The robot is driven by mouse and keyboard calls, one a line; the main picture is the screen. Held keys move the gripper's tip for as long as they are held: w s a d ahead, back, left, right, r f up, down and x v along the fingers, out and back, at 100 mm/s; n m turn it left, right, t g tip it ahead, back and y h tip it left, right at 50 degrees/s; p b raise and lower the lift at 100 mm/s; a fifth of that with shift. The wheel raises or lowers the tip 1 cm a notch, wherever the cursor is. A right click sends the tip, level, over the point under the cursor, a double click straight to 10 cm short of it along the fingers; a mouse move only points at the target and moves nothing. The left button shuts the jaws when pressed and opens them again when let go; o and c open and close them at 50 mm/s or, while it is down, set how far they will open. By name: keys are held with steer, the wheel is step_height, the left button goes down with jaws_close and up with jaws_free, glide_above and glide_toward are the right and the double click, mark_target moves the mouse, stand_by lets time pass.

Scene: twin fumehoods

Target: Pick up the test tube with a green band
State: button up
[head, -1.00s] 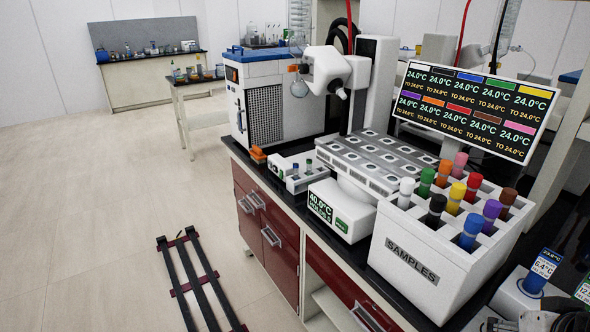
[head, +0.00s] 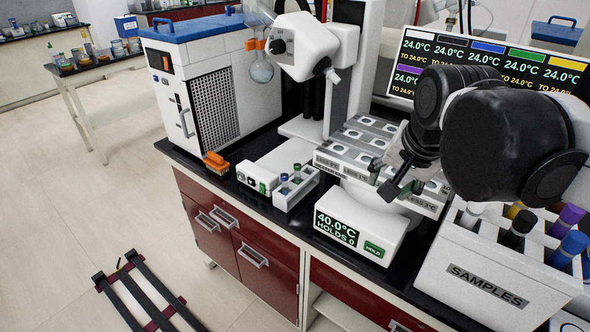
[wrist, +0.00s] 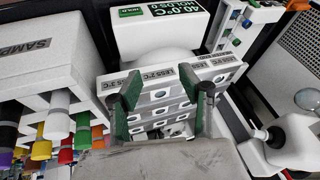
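My gripper (head: 396,182) is open and empty above the metal block by the 40.0°C unit. The wrist view shows its two fingers (wrist: 163,98) spread, with green inner faces. A green-capped tube (wrist: 83,131) stands in the white SAMPLES box (wrist: 55,60), left of the fingers and apart from them. In the head view my arm hides that tube. In the small white rack (head: 309,186) stand two small tubes, a greenish one (head: 284,178) and a bluish one (head: 297,169). Their bands are too small to read surely.
The SAMPLES box also holds black (head: 519,224), blue (head: 569,246), red (wrist: 66,138) and other capped tubes close together. The 40.0°C unit (head: 345,228) stands in front of the block (head: 350,150). A white instrument head (head: 305,45) overhangs behind.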

steer(key=w+a+r+m+g, duration=0.2)
steer(key=w+a+m, duration=0.3)
steer(key=w, duration=0.4)
steer(key=m+g+p, duration=0.3)
steer(key=m, duration=0.7)
glide_above(296, 163)
steer(key=f, duration=0.8)
steer(key=shift+s+f, duration=0.15)
steer(key=shift+s, duration=0.1)
step_height(296, 163, down, 6)
steer(key=shift+w+f+p, duration=0.2)
steer(key=shift+f+p, duration=0.35)
steer(key=shift+f, duration=2.05)
steer(key=shift+c, duration=0.5)
jaws_close()
